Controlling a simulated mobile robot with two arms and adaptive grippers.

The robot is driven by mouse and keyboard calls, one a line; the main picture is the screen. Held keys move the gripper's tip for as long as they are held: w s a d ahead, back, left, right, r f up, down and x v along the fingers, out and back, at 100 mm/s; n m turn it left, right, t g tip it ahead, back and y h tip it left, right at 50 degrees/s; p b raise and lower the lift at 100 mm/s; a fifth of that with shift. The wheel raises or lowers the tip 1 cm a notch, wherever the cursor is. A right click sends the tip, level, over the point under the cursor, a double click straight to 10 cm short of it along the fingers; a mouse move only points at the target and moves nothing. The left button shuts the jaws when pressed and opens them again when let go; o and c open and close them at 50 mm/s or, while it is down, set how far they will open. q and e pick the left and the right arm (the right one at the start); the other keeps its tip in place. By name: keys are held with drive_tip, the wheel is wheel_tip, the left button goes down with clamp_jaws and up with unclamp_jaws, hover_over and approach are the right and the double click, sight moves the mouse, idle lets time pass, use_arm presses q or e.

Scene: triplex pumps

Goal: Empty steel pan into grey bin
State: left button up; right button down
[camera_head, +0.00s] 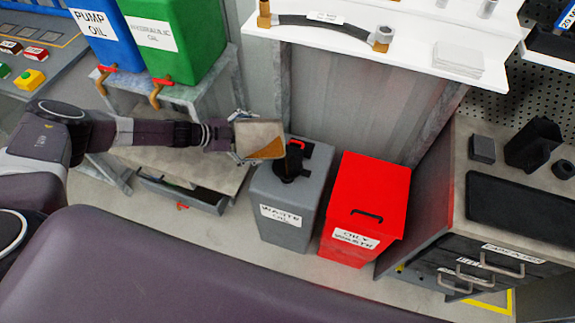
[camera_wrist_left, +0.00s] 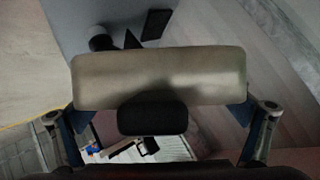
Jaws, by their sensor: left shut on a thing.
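The steel pan (camera_head: 258,131) is a pale metal tray, tilted, with brown-orange liquid gathered in its lower right corner. It is held just left of and above the black opening (camera_head: 290,166) of the grey bin. The grey bin (camera_head: 262,190) is labelled waste oil and stands upright on the floor. My left gripper (camera_head: 238,123) is shut on the pan. In the left wrist view the pan's outer wall (camera_wrist_left: 158,75) spans between the fingers, with a dark block in front of it. Whether liquid is falling is unclear. My right gripper is not in view.
A red oily waste bin (camera_head: 365,200) stands right of the grey bin. A stand with blue and green oil tanks (camera_head: 180,45) is at the upper left, above an open drawer (camera_head: 180,193). A white shelf (camera_head: 400,55) is behind; a workbench (camera_head: 462,150) is at right.

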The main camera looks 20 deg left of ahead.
use_arm(q)
drive_tip(key=shift+s+d+r+m+t+y+p, duration=0.15)
drive_tip(key=shift+d+r+m+y+p, duration=0.15)
drive_tip(key=shift+p, duration=0.3)
drive_tip(key=shift+s+d+r+m+t+y+p, duration=0.1)
drive_tip(key=shift+r+t+y+p, duration=0.1)
drive_tip(key=shift+r+p, duration=0.25)
idle(1.8)
drive_tip(key=shift+s+d+r+m+y+p, duration=0.15)
drive_tip(key=shift+d+r+m+y+p, duration=0.2)
drive_tip(key=shift+p, duration=0.4)
idle(1.5)
drive_tip(key=shift+s+d+r+t+y+p, duration=0.15)
drive_tip(key=shift+r+t+y+p, duration=0.1)
drive_tip(key=shift+r+p, duration=0.05)
idle(0.9)
drive_tip(key=shift+s+d+m, duration=0.1)
drive_tip(key=shift+d+m, duration=0.15)
drive_tip(key=shift+r+y, duration=0.25)
drive_tip(key=shift+y, duration=0.05)
idle(0.7)
drive_tip(key=shift+s+d+r, duration=0.1)
drive_tip(key=shift+d, duration=0.1)
